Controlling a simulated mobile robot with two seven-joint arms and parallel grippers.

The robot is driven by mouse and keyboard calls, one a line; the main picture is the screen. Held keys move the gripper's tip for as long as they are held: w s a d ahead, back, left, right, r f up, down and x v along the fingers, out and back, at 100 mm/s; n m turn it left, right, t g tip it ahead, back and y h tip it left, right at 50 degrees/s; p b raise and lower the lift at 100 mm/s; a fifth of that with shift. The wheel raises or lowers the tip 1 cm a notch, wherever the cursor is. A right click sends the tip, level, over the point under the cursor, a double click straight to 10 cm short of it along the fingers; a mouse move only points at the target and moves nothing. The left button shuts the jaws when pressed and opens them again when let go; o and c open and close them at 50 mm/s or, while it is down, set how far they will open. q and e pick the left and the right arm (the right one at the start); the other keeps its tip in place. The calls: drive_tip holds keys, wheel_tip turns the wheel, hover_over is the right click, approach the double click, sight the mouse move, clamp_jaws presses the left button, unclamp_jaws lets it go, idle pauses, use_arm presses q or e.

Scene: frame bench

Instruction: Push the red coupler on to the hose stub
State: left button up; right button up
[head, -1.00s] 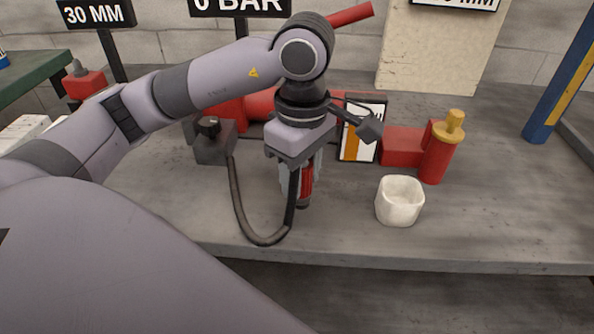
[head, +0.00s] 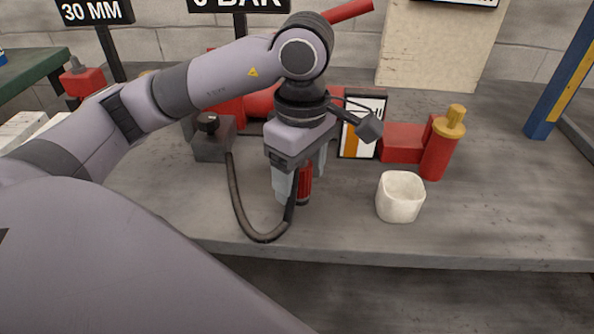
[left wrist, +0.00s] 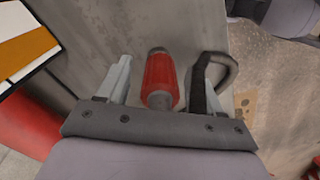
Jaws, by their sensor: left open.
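The red coupler (head: 305,184) stands roughly upright near the bench's front, below my left gripper (head: 301,186). It also shows in the left wrist view (left wrist: 160,82), between the two spread fingers, with a visible gap on each side. My left gripper is open around it, not clamping it. The black hose (head: 236,205) loops from a dark block and rises beside the near finger. The hose also shows in the left wrist view (left wrist: 222,82), close to the right finger. The stub and its joint with the coupler are hidden or too small to tell. My right gripper is not in view.
A red cylinder assembly with a brass-topped post (head: 438,150) stands right of the gripper. A white cup (head: 400,197) stands near the front edge. An orange-and-white gauge card (head: 362,130) is just behind the gripper. The bench (head: 500,200) is clear at right.

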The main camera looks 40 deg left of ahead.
use_arm(q)
drive_tip(key=shift+w+d+f, duration=0.1)
drive_tip(key=shift+w+d, duration=0.05)
drive_tip(key=shift+w, duration=0.15)
drive_tip(key=r+p, duration=0.1)
drive_tip(key=r, duration=0.1)
drive_tip(key=r+p, duration=0.1)
drive_tip(key=r, duration=0.2)
drive_tip(key=r+p, duration=0.1)
drive_tip(key=r, duration=0.1)
drive_tip(key=shift+s+r, duration=0.2)
drive_tip(key=shift+s, duration=0.1)
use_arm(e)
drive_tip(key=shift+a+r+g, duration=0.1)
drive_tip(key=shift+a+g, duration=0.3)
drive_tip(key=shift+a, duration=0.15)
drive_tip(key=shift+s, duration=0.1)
